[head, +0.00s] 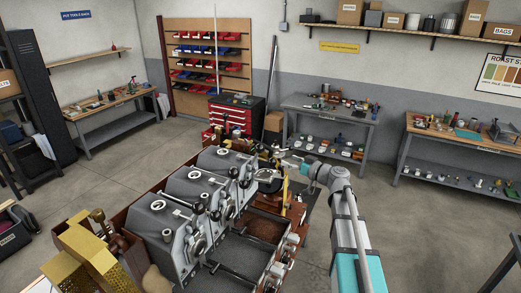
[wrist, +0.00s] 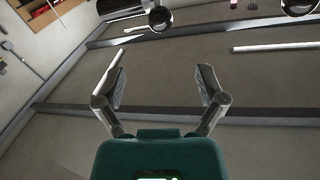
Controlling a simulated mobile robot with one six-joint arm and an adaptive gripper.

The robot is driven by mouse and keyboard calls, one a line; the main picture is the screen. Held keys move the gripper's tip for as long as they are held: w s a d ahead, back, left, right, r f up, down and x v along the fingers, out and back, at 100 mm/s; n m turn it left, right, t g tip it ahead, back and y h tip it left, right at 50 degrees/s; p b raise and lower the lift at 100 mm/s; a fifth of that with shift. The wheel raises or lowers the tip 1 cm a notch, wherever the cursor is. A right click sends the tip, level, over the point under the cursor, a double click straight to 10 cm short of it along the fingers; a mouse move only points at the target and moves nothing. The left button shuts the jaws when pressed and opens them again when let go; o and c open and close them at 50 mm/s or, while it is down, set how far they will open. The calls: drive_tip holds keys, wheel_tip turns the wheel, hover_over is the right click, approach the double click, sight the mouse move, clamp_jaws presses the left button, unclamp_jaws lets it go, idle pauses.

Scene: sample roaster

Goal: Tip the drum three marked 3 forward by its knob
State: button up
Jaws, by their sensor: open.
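Three grey roaster drums stand in a row on the wooden bench in the head view: a near one (head: 168,228), a middle one (head: 193,190) and a far one (head: 226,161). Their number marks are too small to read, so I cannot tell which is drum three. Levers with dark knobs show at their right sides. My gripper (head: 287,163) is right of the far drum, apart from it. In the wrist view my gripper (wrist: 162,75) is open with nothing between its fingers. A round dark knob (wrist: 160,18) on a metal rod lies beyond the fingertips, at the top edge.
Dark trays (head: 240,255) lie in front of the drums. A brass-coloured perforated box (head: 88,255) stands at the near left. A red tool chest (head: 238,117) and a grey workbench (head: 330,112) stand behind. Open floor lies to the right of my arm.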

sight(260, 149)
drive_tip(key=x, duration=1.3)
drive_tip(key=shift+w+a, duration=0.2)
clamp_jaws()
